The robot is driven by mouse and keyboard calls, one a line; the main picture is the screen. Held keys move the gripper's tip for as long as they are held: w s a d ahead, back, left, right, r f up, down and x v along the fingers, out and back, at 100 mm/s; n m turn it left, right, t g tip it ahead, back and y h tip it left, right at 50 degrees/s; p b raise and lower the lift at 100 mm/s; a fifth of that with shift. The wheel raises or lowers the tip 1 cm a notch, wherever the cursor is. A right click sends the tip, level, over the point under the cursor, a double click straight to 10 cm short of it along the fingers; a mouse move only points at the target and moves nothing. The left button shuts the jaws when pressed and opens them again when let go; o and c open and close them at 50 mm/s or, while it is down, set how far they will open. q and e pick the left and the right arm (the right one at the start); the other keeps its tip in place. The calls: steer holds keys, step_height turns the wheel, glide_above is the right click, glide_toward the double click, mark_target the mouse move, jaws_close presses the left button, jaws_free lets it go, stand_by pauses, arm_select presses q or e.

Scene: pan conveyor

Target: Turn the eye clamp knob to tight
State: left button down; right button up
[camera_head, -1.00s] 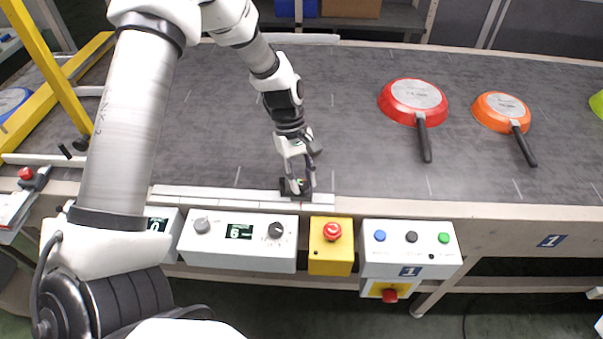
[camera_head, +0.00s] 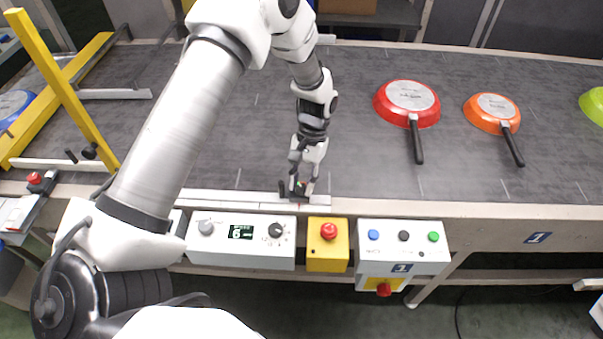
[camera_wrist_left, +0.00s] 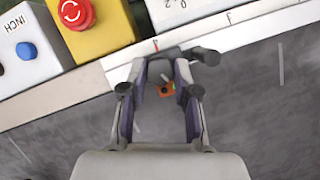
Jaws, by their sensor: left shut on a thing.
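The eye clamp is a small dark bracket on the pale rail at the near belt edge. Its black body (camera_wrist_left: 183,54) shows in the left wrist view, with a rounded dark end sticking out to the right. A small orange sensor eye (camera_wrist_left: 167,90) with a green spot shows between my fingers. My left gripper (camera_head: 301,180) reaches down onto the clamp from the belt side. In the left wrist view its fingertips (camera_wrist_left: 163,63) meet the clamp, shut on the knob. The knob is mostly hidden between them, and its setting cannot be read. My right gripper is not in view.
A speed box (camera_head: 240,242) reading 6, a yellow box with a red stop button (camera_head: 328,231), and a button box (camera_head: 403,254) line the near edge. Red (camera_head: 408,103) and orange (camera_head: 492,113) pans lie upside down on the belt at right. A yellow frame (camera_head: 62,90) stands left.

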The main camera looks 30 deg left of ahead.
arm_select(q)
steer(key=shift+s+d+m+y+p, duration=0.1)
steer(key=shift+m+y+p, duration=0.35)
steer(key=shift+m, duration=0.85)
steer(key=shift+f, duration=0.1)
steer(key=c, duration=0.9)
jaws_free()
steer(key=shift+o, duration=0.2)
steer(key=v, duration=1.2)
steer(key=shift+w, duration=0.2)
steer(key=shift+d, duration=0.1)
